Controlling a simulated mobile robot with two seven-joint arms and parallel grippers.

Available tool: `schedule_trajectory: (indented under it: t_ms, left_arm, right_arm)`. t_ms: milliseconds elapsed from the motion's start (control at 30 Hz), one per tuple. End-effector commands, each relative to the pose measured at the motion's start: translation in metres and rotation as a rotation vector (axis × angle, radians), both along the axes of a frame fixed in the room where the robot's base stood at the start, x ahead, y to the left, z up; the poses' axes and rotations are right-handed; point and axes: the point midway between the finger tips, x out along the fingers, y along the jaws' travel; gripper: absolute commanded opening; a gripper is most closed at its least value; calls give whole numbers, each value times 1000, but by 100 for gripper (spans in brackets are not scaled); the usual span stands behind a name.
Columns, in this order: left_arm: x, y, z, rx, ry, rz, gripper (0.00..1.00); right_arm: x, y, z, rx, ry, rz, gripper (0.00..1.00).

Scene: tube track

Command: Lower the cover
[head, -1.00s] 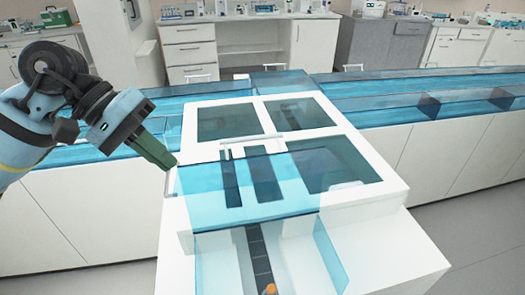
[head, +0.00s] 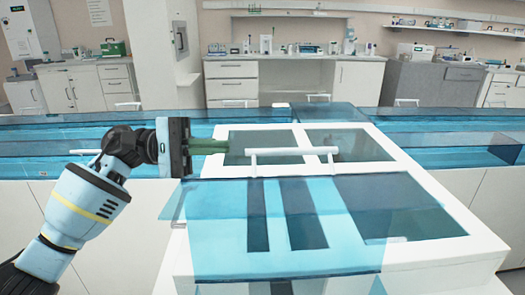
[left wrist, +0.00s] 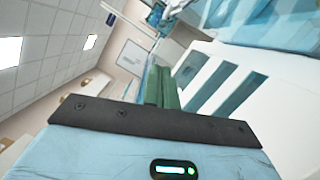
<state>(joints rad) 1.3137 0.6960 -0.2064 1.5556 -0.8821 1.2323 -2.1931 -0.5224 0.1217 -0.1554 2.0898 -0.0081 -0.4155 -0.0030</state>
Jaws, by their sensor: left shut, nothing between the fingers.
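A translucent blue cover panel (head: 220,225) extends over the front left part of a white housing with dark windows (head: 410,205). I cannot tell how far the panel is raised. A white bar handle (head: 292,152) lies across the housing behind the panel. My left gripper (head: 226,146) is at the housing's left side, its green fingers pointing right, just left of the handle and apart from it in the picture. The fingers are shut and empty. They also show in the left wrist view (left wrist: 160,85), with dark slots beyond them. My right gripper is not in view.
Blue-covered tracks on white cabinets run off to the left (head: 60,150) and right (head: 460,148) of the housing. Lab counters with instruments (head: 280,50) stand along the back wall, well behind. The space above the housing looks clear.

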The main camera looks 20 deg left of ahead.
Motion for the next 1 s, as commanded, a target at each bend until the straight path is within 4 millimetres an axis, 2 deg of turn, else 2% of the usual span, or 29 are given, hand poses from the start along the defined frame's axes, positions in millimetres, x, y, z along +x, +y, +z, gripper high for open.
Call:
schedule_trajectory:
  t_ms: [133,267,633,1000]
  left_arm:
    - [1,-11,3,0,-1,-3,0]
    - [4,-30,5,1,-3,-4,0]
    - [15,-99,12,1,-4,-4,0]
    - [-15,-111,23,3,-2,-2,0]
  right_arm:
    - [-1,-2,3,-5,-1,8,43]
    - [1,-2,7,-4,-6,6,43]
    - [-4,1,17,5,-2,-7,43]
    - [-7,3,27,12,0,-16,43]
